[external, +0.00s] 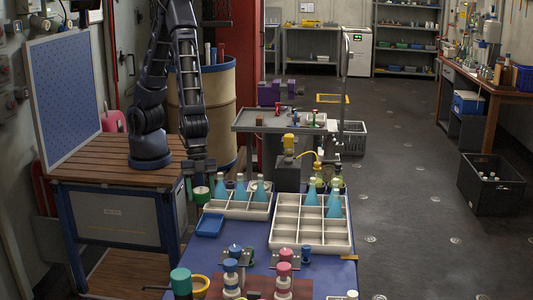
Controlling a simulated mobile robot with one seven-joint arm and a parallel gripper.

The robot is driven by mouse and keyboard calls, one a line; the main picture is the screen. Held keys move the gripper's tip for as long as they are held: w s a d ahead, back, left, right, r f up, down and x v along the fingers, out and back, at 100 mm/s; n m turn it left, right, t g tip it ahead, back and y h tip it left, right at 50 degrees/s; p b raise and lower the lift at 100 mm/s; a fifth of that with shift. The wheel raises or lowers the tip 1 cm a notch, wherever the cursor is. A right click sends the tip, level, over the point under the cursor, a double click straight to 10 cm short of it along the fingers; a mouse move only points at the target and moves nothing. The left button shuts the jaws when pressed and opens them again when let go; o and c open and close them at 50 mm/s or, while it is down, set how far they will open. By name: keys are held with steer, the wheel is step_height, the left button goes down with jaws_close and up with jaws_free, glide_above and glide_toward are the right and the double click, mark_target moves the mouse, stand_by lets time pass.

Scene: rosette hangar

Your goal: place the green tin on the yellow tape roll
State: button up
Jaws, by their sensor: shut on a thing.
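My gripper (199,184) points down at the left back corner of the blue table, beside the left divided tray. It is shut on a small green tin with a pale top (201,194), which shows low between the fingers. Whether the tin touches the table cannot be told. A yellow ring that looks like the tape roll (201,284) lies at the front left of the table, partly hidden by a bottle with a teal cap (181,282). The tin is well behind the ring and apart from it.
Two divided trays (238,212) (311,246) hold blue flasks. A small blue tray (209,225) lies between my gripper and the ring. Capped bottles (231,279) (284,280) stand at the front. The left middle of the blue table (205,252) is fairly clear.

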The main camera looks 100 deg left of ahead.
step_height(320, 180, up, 3)
steer(key=m, duration=0.2)
glide_above(196, 288)
steer(key=shift+f+g, duration=0.4)
steer(key=shift+f, duration=0.1)
step_height(196, 288, down, 19)
steer(key=shift+d+f, duration=0.1)
steer(key=shift+f, duration=0.1)
steer(key=shift+f, duration=0.55)
